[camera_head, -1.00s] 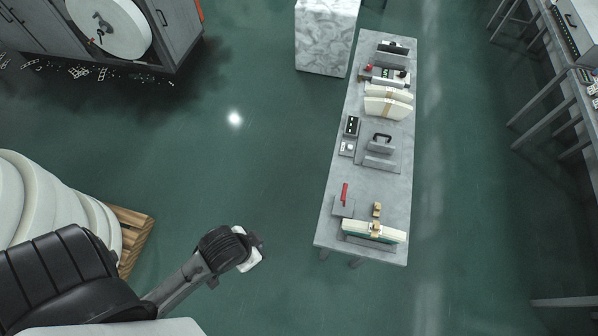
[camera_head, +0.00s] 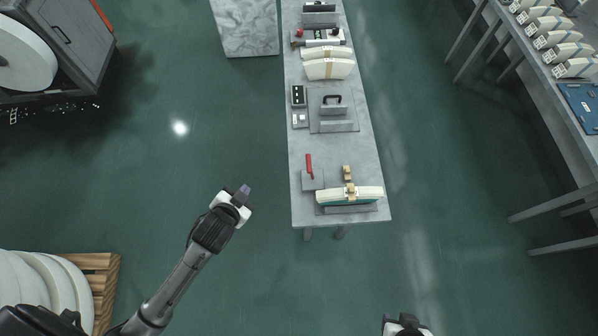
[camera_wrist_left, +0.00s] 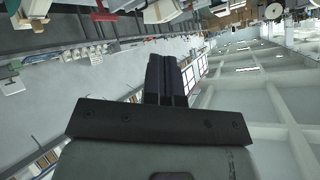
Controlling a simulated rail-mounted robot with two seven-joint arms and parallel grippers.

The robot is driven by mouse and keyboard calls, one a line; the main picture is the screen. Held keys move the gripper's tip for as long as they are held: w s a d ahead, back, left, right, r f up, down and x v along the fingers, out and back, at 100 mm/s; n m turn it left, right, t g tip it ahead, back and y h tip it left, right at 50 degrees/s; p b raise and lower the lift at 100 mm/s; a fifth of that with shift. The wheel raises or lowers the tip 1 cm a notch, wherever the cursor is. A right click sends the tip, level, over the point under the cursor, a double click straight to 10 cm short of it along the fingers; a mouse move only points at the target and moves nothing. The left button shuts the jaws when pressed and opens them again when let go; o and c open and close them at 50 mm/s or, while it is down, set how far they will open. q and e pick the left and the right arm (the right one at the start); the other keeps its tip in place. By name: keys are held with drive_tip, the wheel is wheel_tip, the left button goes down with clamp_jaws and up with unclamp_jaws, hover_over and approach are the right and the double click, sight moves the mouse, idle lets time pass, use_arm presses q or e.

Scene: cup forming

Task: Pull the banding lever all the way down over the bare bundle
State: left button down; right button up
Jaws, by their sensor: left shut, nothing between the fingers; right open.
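The red banding lever (camera_head: 309,166) stands up from a small grey base (camera_head: 312,181) near the front end of the long grey bench. To its right, a cream bundle with a teal lower edge (camera_head: 366,194) lies in a grey holder, with a small tan piece (camera_head: 347,173) just behind it. My left gripper (camera_head: 243,192) is shut and empty, left of the bench and apart from the lever. Its closed dark fingers (camera_wrist_left: 167,78) fill the middle of the left wrist view. My right gripper (camera_head: 403,322) is only partly in view at the bottom edge, open, in front of the bench.
The grey bench (camera_head: 339,155) also carries a black-handled block (camera_head: 332,108), a small control box (camera_head: 298,96) and more cream bundles (camera_head: 328,69). A pallet (camera_head: 100,285) with white rolls stands at lower left. A side table with bundles stands at right.

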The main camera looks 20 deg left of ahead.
sight(311, 171)
use_arm(q)
drive_tip(key=w+a+f+m+t+h+b, duration=0.1)
drive_tip(key=w+f+m+t+h+b, duration=0.2)
drive_tip(key=w+f+m+h+b, duration=0.35)
drive_tip(key=w+f+m+t+h+b, duration=0.3)
drive_tip(key=w+f+m+h+b, duration=0.15)
drive_tip(key=w+m+b, duration=0.4)
drive_tip(key=a+f+m+g+h+b, duration=0.1)
drive_tip(key=m+g+h+b, duration=0.1)
drive_tip(key=m+g, duration=0.1)
drive_tip(key=f+m+g+h+b, duration=0.2)
drive_tip(key=m+h, duration=0.1)
drive_tip(key=m, duration=0.1)
drive_tip(key=s+a+f+m+g+h+b, duration=0.1)
drive_tip(key=f+m+g+h+b, duration=0.1)
drive_tip(key=m+g+h, duration=0.1)
drive_tip(key=shift+a+f+m+g+b, duration=0.1)
drive_tip(key=shift+a+m+g+b, duration=0.2)
drive_tip(key=shift+m, duration=0.4)
use_arm(e)
wheel_tip(311, 171, down, 24)
drive_tip(key=shift+a, duration=0.15)
